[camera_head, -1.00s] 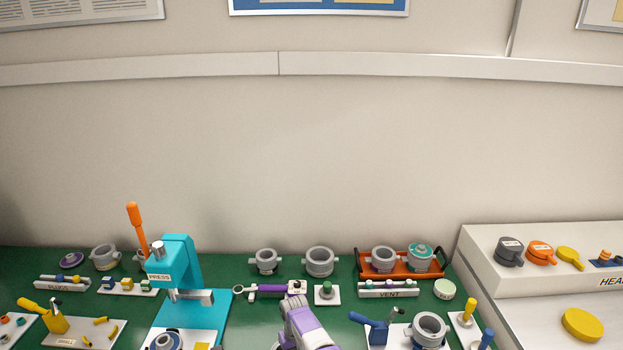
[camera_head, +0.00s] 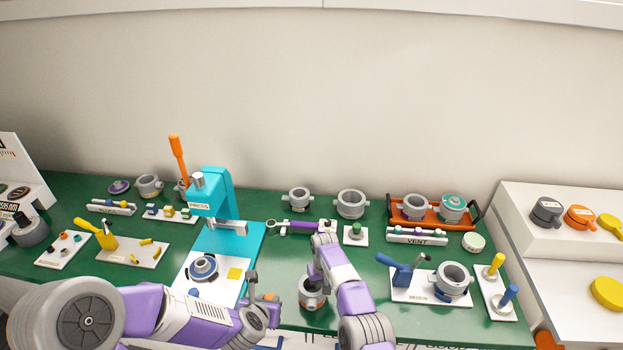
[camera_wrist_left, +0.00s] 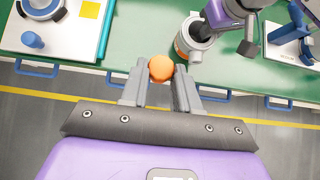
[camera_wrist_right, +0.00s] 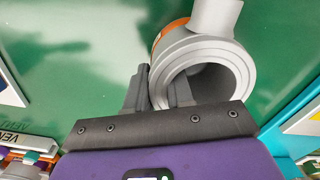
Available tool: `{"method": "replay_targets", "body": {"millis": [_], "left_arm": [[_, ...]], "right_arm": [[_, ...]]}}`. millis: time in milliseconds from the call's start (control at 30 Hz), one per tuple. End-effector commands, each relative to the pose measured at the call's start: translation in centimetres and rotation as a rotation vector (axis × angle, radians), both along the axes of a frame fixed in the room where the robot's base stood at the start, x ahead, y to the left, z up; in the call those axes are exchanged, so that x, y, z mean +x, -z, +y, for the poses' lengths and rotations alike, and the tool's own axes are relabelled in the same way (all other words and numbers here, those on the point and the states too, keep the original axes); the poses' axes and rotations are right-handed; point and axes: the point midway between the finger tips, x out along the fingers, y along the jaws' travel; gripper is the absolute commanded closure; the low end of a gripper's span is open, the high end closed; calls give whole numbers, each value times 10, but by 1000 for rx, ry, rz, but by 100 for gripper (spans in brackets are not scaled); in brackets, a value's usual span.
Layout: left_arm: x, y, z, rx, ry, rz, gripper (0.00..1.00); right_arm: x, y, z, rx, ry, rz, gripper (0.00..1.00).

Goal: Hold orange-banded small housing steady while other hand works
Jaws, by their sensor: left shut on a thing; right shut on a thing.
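The small grey housing with an orange band (camera_head: 313,293) stands at the bench's front edge. My right gripper (camera_wrist_right: 158,88) is shut on its wall, one finger inside the bore and one outside. The housing (camera_wrist_right: 208,68) shows its open bore and side stub in the right wrist view. My left gripper (camera_wrist_left: 160,80) is shut on a small orange rounded piece (camera_wrist_left: 161,68). That piece is to the left of the housing (camera_wrist_left: 190,42) and apart from it. In the head view the orange piece (camera_head: 271,297) shows at the left gripper's tip.
A teal press (camera_head: 211,190) with an orange lever stands to the left. A white fixture plate with a blue clamp (camera_head: 398,268) lies to the right. Grey housings (camera_head: 351,203) and an orange tray (camera_head: 393,223) stand behind. Bare green bench lies around the held housing.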

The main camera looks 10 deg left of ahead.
Motion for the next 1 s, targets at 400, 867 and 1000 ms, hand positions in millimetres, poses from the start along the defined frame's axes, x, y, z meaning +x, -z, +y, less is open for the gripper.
{"method": "replay_targets", "body": {"millis": [400, 867, 1000], "left_arm": [[16, 13, -3, 134, 255, 69, 99], [38, 50, -24, 722, 946, 88, 99], [41, 62, -33, 968, 1146, -4, 99]], "right_arm": [[-1, 4, 0, -2, 0, 5, 100], [-2, 5, 0, -2, 0, 7, 100], [-2, 5, 0, -2, 0, 8, 100]]}}
